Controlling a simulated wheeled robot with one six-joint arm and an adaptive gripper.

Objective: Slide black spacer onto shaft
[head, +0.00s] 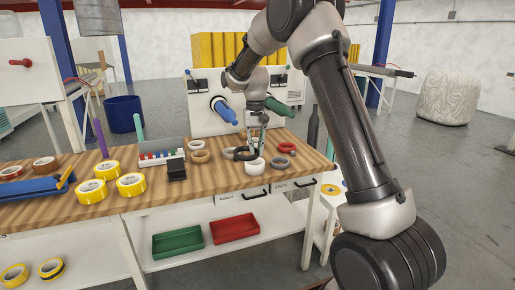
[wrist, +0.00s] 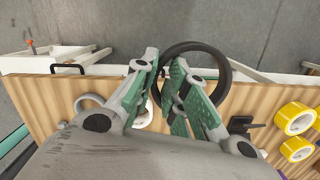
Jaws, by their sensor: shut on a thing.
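The black spacer (head: 240,155) is a dark ring, held low above the wooden table in the head view. In the wrist view, the spacer (wrist: 226,72) shows as a large black ring. My gripper (head: 257,146) is shut on one side of the ring. In the wrist view, my gripper (wrist: 164,65) has its green-padded fingers on either side of the ring's left part. The white machine behind the table carries a blue-tipped shaft (head: 223,109) and a green shaft (head: 277,106). The spacer is apart from both shafts.
A white roll (head: 255,167), a grey ring (head: 280,162), a red ring (head: 286,147) and a tan ring (head: 200,157) are close by on the table. A black block (head: 176,170) stands near the front edge.

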